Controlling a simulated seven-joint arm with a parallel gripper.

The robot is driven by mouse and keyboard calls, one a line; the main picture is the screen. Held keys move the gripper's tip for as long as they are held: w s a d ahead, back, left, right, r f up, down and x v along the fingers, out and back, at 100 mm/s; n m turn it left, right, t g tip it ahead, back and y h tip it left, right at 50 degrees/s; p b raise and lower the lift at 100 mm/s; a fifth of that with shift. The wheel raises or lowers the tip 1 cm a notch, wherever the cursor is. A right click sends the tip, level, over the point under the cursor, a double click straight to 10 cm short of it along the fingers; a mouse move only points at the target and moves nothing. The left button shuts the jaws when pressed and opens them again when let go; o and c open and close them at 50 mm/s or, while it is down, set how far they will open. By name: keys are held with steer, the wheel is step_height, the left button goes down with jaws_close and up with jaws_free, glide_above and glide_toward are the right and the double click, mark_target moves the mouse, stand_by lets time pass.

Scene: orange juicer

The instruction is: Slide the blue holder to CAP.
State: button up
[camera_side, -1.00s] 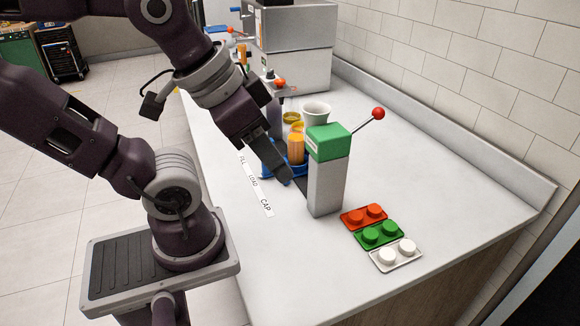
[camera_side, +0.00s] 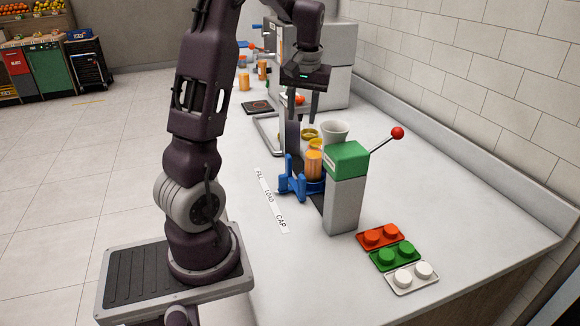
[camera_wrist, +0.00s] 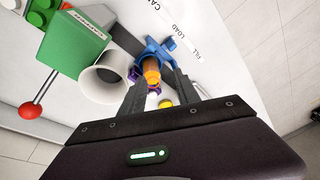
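The blue holder (camera_side: 291,183) stands on the counter beside the label strip (camera_side: 270,198), which reads FILL, LOAD, CAP. An orange-filled bottle (camera_side: 314,166) stands upright in it, close to the green-topped capping press (camera_side: 347,185) with its red-knobbed lever. The holder's upright handle faces the strip, roughly level with LOAD; its exact alignment is hard to tell. In the wrist view, the holder (camera_wrist: 152,47) and bottle (camera_wrist: 151,70) lie beyond my fingertips. My gripper (camera_side: 302,117) is raised above the counter, behind the holder, with its fingers apart and nothing between them.
A white cup (camera_side: 335,132) stands behind the press. Red (camera_side: 380,237), green (camera_side: 395,256) and white (camera_side: 411,278) cap trays lie at the front right. The grey juicer (camera_side: 315,75) stands at the back. The counter left of the trays is clear.

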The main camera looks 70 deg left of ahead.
steer(key=a+f+n+g+h, duration=0.1)
steer(key=a+f+n, duration=0.3)
steer(key=a+f, duration=0.75)
steer(key=n+h, duration=0.1)
steer(key=n, duration=0.1)
glide_above(289, 164)
steer(key=a, duration=0.2)
steer(key=shift+t, duration=0.4)
steer(key=f, duration=0.6)
steer(key=shift+w+d+f, duration=0.1)
steer(key=shift+d+f, duration=0.1)
steer(key=shift+f, duration=0.05)
step_height(289, 164, down, 7)
steer(key=shift+w+r, duration=0.1)
jaws_close()
